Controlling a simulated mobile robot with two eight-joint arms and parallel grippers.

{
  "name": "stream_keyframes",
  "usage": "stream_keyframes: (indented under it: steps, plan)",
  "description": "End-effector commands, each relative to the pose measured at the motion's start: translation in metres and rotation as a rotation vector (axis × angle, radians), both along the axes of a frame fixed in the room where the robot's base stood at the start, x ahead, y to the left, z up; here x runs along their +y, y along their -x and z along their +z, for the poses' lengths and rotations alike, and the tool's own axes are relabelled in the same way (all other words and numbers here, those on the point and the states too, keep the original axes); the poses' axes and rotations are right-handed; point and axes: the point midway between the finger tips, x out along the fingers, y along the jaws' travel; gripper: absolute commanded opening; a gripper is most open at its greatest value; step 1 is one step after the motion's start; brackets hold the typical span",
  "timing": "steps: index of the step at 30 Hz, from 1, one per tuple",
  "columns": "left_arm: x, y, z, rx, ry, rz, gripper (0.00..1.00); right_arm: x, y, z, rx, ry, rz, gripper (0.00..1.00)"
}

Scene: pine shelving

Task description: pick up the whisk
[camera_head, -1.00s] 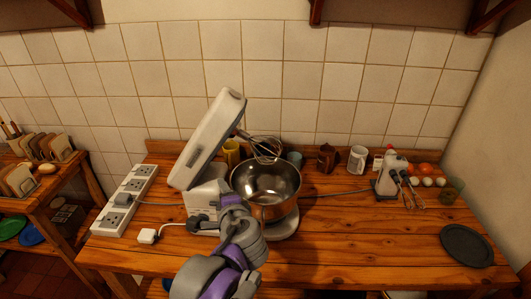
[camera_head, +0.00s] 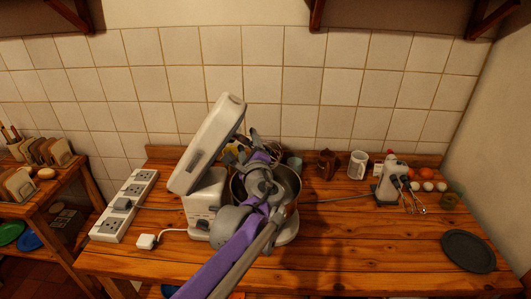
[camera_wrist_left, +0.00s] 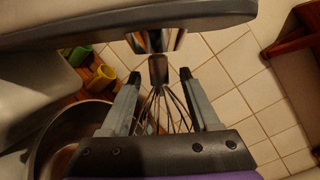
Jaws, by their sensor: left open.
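The whisk (camera_wrist_left: 163,108) hangs from the raised head of the white stand mixer (camera_head: 208,142). In the left wrist view its metal stem and wire loops are between the two fingers of my left gripper (camera_wrist_left: 160,76), with a gap on each side. The gripper is open. In the head view my left gripper (camera_head: 257,145) is above the steel bowl (camera_head: 293,182), under the tilted mixer head, and my arm and gripper hide most or all of the whisk. The bowl also shows at lower left in the left wrist view (camera_wrist_left: 45,140).
A power strip (camera_head: 122,206) and white plug (camera_head: 147,241) lie left of the mixer. Mugs (camera_head: 358,164), a hand mixer (camera_head: 390,180), eggs and a dark plate (camera_head: 467,251) are on the right.

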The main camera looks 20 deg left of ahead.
Motion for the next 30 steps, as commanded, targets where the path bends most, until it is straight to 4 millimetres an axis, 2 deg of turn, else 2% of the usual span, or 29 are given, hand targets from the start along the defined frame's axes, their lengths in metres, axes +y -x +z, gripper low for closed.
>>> stream_keyframes:
  steps: [6, 15, 17, 26, 30]
  plan:
    - [0.017, -0.027, 0.003, -0.002, -0.001, 0.002, 0.62, 0.000, -0.003, 0.007, -0.005, 0.000, 0.000, 0.50]
    - [0.019, -0.031, 0.002, -0.001, 0.001, 0.001, 0.62, 0.000, -0.003, 0.007, -0.005, 0.000, 0.000, 0.50]
    - [0.019, -0.031, 0.002, -0.001, 0.001, 0.001, 0.53, 0.000, -0.003, 0.007, -0.005, 0.000, 0.000, 0.50]
    - [0.019, -0.031, 0.002, -0.001, 0.001, 0.001, 0.00, 0.000, -0.003, 0.007, -0.005, 0.000, 0.000, 0.50]
    - [0.019, -0.031, 0.002, -0.001, 0.001, 0.001, 0.00, 0.000, -0.003, 0.007, -0.005, 0.000, 0.000, 0.50]
